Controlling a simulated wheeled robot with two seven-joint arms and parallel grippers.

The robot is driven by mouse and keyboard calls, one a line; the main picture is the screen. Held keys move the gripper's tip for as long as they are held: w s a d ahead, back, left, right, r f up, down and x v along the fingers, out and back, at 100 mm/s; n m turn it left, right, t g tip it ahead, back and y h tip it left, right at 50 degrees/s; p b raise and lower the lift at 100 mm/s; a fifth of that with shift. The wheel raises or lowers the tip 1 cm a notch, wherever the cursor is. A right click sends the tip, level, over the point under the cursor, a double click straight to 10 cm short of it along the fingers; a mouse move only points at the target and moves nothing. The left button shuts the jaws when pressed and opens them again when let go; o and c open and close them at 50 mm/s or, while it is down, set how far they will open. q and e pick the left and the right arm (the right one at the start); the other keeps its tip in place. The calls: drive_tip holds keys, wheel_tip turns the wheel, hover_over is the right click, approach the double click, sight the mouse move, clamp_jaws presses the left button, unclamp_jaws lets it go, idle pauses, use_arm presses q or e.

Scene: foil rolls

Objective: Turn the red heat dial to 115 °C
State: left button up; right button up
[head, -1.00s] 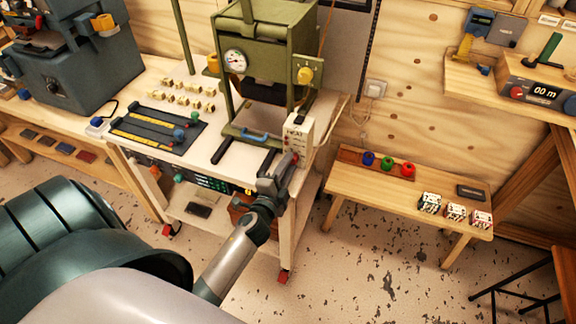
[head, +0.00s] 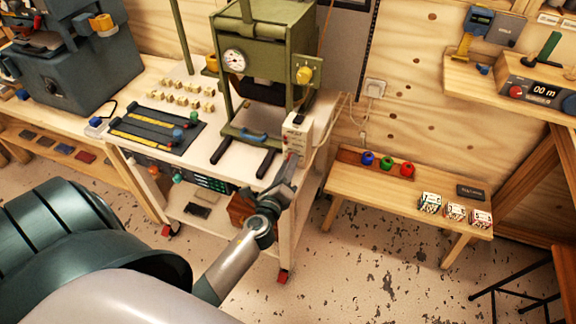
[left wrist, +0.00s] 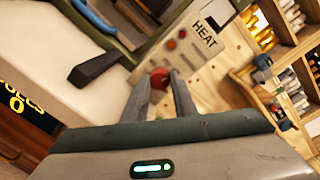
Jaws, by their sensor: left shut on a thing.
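The heat box (head: 298,135) is a pale panel at the front right corner of the bench, beside the green press. The left wrist view shows its face, marked HEAT (left wrist: 204,41), with a dark switch and small red lamps. The red heat dial (left wrist: 160,77) sits low on that face. My left gripper (head: 290,160) reaches up to the box from the front. In the left wrist view its two fingers (left wrist: 165,88) are shut on the dial, one on each side. The dial's pointer and scale cannot be read. My right gripper is not in view.
The green press (head: 262,60) stands behind the heat box, with a gauge (head: 234,61) and a yellow knob (head: 305,75). A low wooden bench (head: 400,192) at the right holds coloured rolls and small white boxes. Open floor lies between the benches.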

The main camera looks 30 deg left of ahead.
use_arm(q)
drive_tip(key=shift+d+f+m, duration=0.1)
drive_tip(key=shift+m, duration=1.1)
drive_tip(key=o, duration=1)
drive_tip(key=shift+o, duration=0.2)
drive_tip(key=shift+s, duration=0.15)
drive_tip(key=b+v, duration=0.5)
drive_tip(key=v, duration=1.2)
drive_tip(key=shift+d, duration=0.15)
